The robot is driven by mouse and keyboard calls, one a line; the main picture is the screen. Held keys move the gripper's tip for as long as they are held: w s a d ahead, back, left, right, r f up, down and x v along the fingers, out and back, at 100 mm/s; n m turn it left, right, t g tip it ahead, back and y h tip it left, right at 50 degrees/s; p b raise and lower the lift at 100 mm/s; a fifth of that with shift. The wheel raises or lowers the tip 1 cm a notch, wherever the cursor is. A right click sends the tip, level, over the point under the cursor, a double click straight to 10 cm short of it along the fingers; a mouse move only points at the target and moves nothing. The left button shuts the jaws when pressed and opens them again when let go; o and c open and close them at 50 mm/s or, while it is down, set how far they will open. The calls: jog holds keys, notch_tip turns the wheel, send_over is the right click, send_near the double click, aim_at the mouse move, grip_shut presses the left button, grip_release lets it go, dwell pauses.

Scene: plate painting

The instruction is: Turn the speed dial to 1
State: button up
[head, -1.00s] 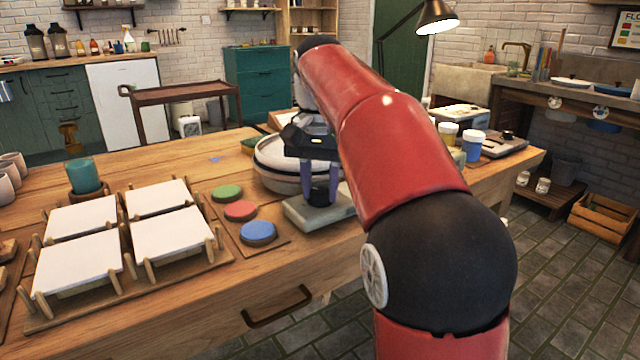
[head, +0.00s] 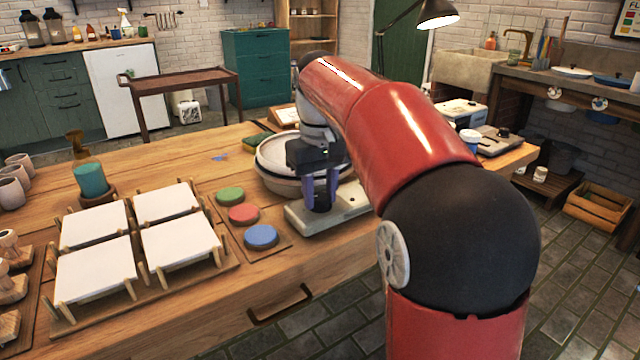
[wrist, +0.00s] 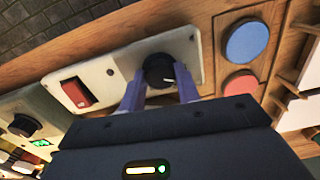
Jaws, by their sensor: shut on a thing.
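The speed dial (wrist: 158,70) is a black round knob with a white pointer mark, on a pale control box (wrist: 185,48). The box also shows in the head view (head: 300,218), at the table's front edge before the round wheel basin (head: 272,178). My gripper (head: 321,203) points down over the box, its two purple fingers closed on either side of the dial. In the head view the fingers mostly hide the dial. A red rocker switch (wrist: 78,92) sits on the same box. I cannot read any numbers around the dial.
Blue (head: 261,236), red (head: 243,214) and green (head: 230,196) round pads lie left of the box. White square plates (head: 180,240) stand on wooden racks further left. Another device with a black knob (wrist: 24,125) stands beyond the box in the wrist view.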

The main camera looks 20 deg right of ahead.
aim_at(320, 197)
jog(key=shift+n, duration=1.5)
jog(key=shift+r, duration=0.1)
jog(key=o, duration=1)
notch_tip(320, 197, up, 8)
jog(key=shift+f, duration=0.15)
jog(key=shift+s, duration=0.1)
